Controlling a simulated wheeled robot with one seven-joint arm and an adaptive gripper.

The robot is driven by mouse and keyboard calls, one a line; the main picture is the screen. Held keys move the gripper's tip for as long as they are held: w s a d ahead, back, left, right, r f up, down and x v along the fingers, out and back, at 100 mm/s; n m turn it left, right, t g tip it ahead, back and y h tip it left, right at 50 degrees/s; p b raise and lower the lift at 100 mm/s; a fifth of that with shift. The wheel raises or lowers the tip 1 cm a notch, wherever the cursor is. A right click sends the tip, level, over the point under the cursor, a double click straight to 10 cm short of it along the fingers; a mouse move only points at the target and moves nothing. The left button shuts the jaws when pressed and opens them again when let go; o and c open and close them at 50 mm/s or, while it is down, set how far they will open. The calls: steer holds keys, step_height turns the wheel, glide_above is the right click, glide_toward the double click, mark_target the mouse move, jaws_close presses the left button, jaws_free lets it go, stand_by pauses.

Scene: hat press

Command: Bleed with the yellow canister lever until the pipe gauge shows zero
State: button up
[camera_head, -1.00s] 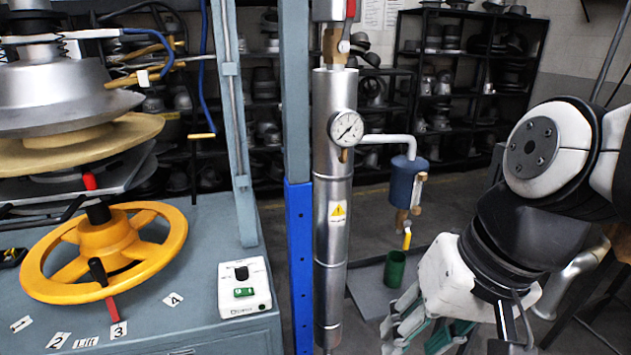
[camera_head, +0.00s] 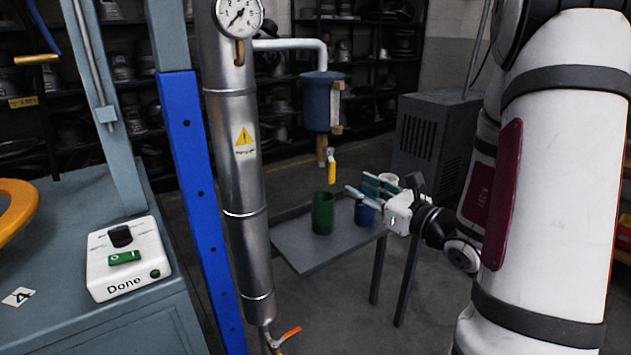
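The yellow lever (camera_head: 332,166) hangs straight down below the blue canister (camera_head: 317,101), on a brass outlet. The pipe gauge (camera_head: 238,14) is at the top of the steel pipe (camera_head: 231,165), cut off by the frame edge. Its black needle shows, but the value is too small to read. My gripper (camera_head: 356,187) is to the right of and a little below the yellow lever, its fingers pointing left. The fingers look spread apart, with nothing visible between them. The lever and fingers appear apart.
A green cup (camera_head: 322,213) stands on a grey side table (camera_head: 290,245) below the canister; a blue cup (camera_head: 364,212) is beside it. An orange-red lever (camera_head: 287,336) is at the pipe's foot. A white control box (camera_head: 125,258) marked Done sits on the left bench.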

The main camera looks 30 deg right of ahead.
mark_target(334, 170)
steer(key=shift+m+h, duration=0.6)
steer(key=shift+h, duration=0.1)
steer(key=w, duration=0.4)
steer(key=w+b, duration=0.1)
steer(key=w, duration=0.4)
steer(key=w+f+b, duration=0.1)
steer(key=w, duration=0.3)
steer(key=shift+w+d, duration=0.3)
jaws_close()
